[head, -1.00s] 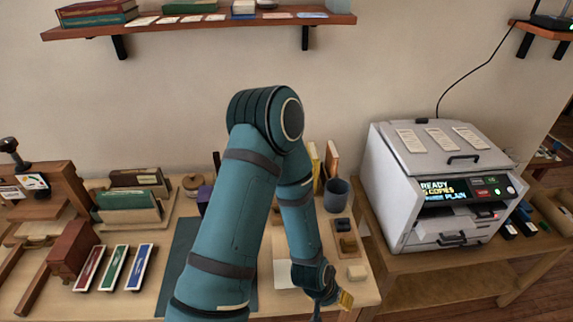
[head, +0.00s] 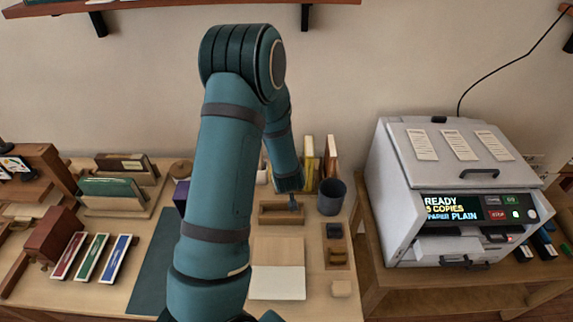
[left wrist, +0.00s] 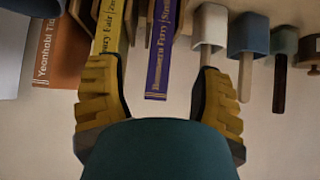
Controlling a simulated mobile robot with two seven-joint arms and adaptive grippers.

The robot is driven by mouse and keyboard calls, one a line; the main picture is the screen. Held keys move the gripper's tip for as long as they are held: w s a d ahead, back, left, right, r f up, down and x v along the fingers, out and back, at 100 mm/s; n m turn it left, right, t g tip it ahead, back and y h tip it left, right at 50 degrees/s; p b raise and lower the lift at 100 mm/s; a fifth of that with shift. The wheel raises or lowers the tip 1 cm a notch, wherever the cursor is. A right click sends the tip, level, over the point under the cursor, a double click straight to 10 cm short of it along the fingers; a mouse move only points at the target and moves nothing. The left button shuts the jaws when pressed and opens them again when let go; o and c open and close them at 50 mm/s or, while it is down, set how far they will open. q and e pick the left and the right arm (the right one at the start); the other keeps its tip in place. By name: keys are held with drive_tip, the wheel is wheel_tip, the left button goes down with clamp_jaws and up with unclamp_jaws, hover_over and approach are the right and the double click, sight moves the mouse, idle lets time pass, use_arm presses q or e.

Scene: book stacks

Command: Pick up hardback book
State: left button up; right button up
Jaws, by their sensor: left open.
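In the left wrist view, upright books with lettered spines stand in a row: an orange one (left wrist: 62,55), a yellow one (left wrist: 107,30) and a purple one (left wrist: 162,50). A brown spine shows partly between the yellow and purple ones. My left gripper (left wrist: 160,76) is open, its yellow fingers spread on either side of the purple spine, with nothing held. The left finger overlaps the yellow book in the picture; contact cannot be told. In the head view, a yellow book (head: 309,160) and an orange book (head: 332,157) stand at the back of the desk; my forearm hides others.
A wooden tray (head: 280,220) and a pale pad (head: 278,285) lie in front. A white copier (head: 450,185) stands on a side table at right. Red, green and blue boxes (head: 94,257) lie at left.

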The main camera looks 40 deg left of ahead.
use_arm(q)
drive_tip(key=x, duration=0.8)
drive_tip(key=shift+w+a+b, duration=0.25)
drive_tip(key=shift+a+b, duration=0.1)
drive_tip(key=shift+b, duration=0.1)
clamp_jaws()
